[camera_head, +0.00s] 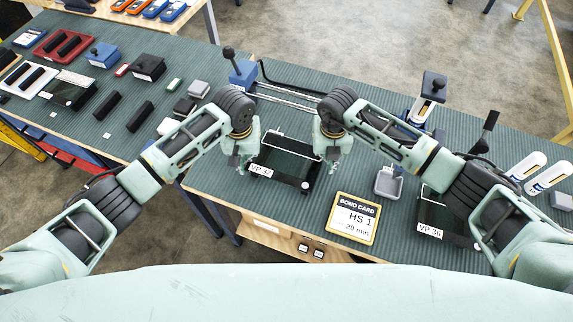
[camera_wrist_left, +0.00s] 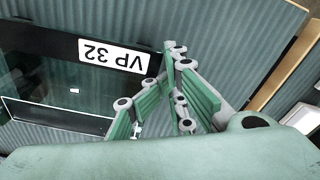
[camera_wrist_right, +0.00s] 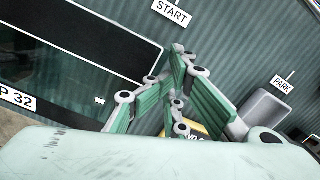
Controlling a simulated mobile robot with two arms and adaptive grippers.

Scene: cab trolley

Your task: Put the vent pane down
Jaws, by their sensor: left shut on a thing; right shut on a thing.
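The vent pane labelled VP 32 (camera_head: 286,164), dark glass in a black frame, is between my two grippers over the green ribbed bench mat. My left gripper (camera_head: 244,165) is shut on its left edge and my right gripper (camera_head: 331,162) on its right edge. In the left wrist view the pane (camera_wrist_left: 52,42) runs up to the green fingers (camera_wrist_left: 168,97), its label upside down. In the right wrist view the pane (camera_wrist_right: 88,38) meets the other fingers (camera_wrist_right: 170,95). The pane looks flat; I cannot tell whether it touches the mat.
A bond card (camera_head: 354,218) stands right of the pane near the front edge. A second pane, VP 36 (camera_head: 441,216), is further right. Behind are a blue block with a lever (camera_head: 243,73) and metal rails (camera_head: 289,99). A START label (camera_wrist_right: 171,12) and a PARK label (camera_wrist_right: 283,85) show.

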